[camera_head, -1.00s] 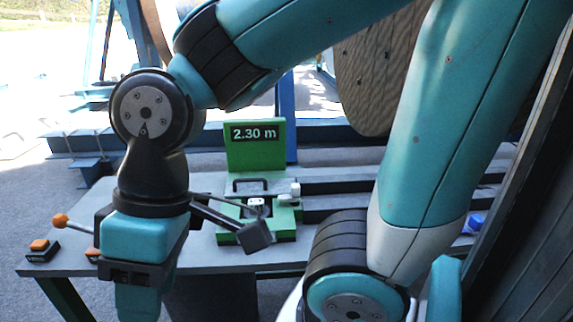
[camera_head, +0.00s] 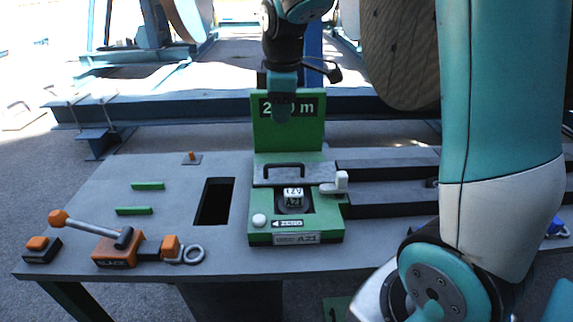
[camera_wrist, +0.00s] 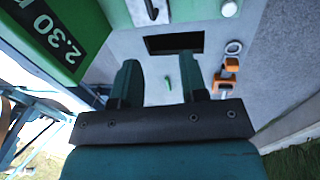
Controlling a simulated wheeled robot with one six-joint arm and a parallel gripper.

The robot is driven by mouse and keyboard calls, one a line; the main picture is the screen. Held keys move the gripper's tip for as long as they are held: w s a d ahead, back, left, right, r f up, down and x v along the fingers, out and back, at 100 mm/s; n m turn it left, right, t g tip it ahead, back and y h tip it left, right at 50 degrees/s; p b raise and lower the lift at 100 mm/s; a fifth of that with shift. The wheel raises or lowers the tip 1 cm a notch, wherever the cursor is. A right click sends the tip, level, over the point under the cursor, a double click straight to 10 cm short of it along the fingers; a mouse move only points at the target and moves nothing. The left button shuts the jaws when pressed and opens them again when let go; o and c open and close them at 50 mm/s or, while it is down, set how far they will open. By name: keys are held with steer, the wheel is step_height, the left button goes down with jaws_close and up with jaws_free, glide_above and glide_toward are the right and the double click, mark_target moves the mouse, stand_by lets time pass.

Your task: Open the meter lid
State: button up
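The green meter (camera_head: 260,218) stands on the grey table, with a display panel (camera_head: 256,132) upright at its back. The panel is partly hidden by my gripper and reads 2.30 m in the wrist view (camera_wrist: 62,32). A grey lid plate (camera_head: 262,181) with a black bar handle (camera_head: 284,167) lies flat across the meter. My gripper (camera_wrist: 162,80) is open and empty. In the head view it hangs in front of the panel, above the lid.
At the table's left are an orange-handled lever (camera_head: 80,225) on an orange block, an orange button (camera_head: 38,243), a ring (camera_head: 194,254) and two green strips (camera_head: 148,186). A dark rectangular slot (camera_head: 214,202) lies left of the meter. Grey rails (camera_head: 390,190) run to the right.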

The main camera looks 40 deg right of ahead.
steer(key=d, duration=0.2)
glide_toward(286, 164)
steer(key=f, duration=0.3)
steer(key=w+f, duration=0.1)
steer(key=f, duration=0.4)
steer(key=shift+w+d+f, duration=0.25)
steer(key=shift+w+f, duration=0.05)
jaws_close()
